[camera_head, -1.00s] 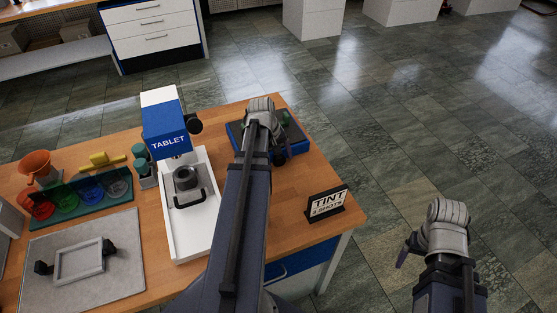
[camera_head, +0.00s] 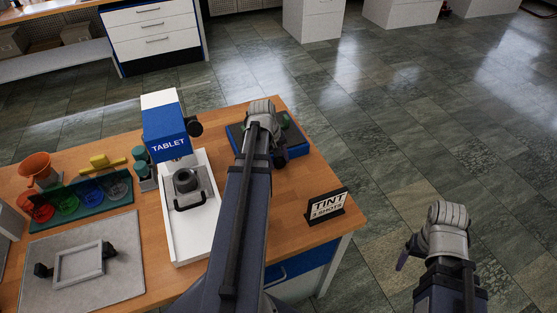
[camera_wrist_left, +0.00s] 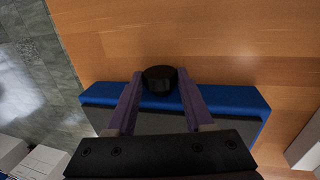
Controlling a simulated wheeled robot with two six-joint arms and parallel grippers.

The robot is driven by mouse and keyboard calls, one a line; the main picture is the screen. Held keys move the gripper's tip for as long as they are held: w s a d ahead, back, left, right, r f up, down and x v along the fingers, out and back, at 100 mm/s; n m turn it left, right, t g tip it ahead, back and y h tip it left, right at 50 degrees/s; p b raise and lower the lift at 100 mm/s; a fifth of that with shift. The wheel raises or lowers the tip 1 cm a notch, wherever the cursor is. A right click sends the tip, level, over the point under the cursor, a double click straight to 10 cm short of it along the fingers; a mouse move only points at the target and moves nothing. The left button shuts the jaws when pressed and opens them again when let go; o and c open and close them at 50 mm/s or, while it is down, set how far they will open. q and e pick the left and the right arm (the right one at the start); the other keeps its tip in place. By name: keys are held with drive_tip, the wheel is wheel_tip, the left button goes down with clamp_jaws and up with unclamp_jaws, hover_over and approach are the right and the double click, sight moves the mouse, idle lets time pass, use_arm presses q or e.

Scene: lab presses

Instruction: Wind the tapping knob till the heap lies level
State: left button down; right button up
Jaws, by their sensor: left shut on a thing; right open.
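A blue tapping unit (camera_head: 298,151) with a dark top stands near the table's far right corner; it also shows in the left wrist view (camera_wrist_left: 238,97). Its round black knob (camera_wrist_left: 160,78) sits at the unit's edge, between the purple fingers of my left gripper (camera_wrist_left: 159,90), which is shut on it. My left arm covers much of the unit in the head view. A small green thing (camera_head: 286,121) shows at the unit's far side. I cannot make out the heap. My right gripper (camera_head: 403,263) is open and empty, over the floor right of the table.
A blue and white tablet press (camera_head: 166,135) stands left of my left arm. A "TINT 3 SHOTS" sign (camera_head: 327,206) stands at the right edge. Bare wood surrounds the sign.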

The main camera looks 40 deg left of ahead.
use_arm(q)
drive_tip(key=shift+w+d+g+y, duration=0.1)
drive_tip(key=shift+w+g+y, duration=0.15)
drive_tip(key=shift+g, duration=0.35)
drive_tip(key=shift+w+g+y, duration=0.1)
drive_tip(key=shift+g+y, duration=0.25)
drive_tip(key=shift+g, duration=0.25)
drive_tip(key=shift+w+d+f+g+y+b, duration=0.15)
drive_tip(key=shift+g+y, duration=0.15)
drive_tip(key=shift+g, duration=0.25)
drive_tip(key=shift+d+g+y+b, duration=0.15)
drive_tip(key=shift+g+y, duration=0.15)
drive_tip(key=shift+g, duration=0.25)
drive_tip(key=shift+g+y+b, duration=0.3)
drive_tip(key=shift+g, duration=0.3)
drive_tip(key=shift+c, duration=1.4)
unclamp_jaws()
drive_tip(key=shift+a, duration=0.1)
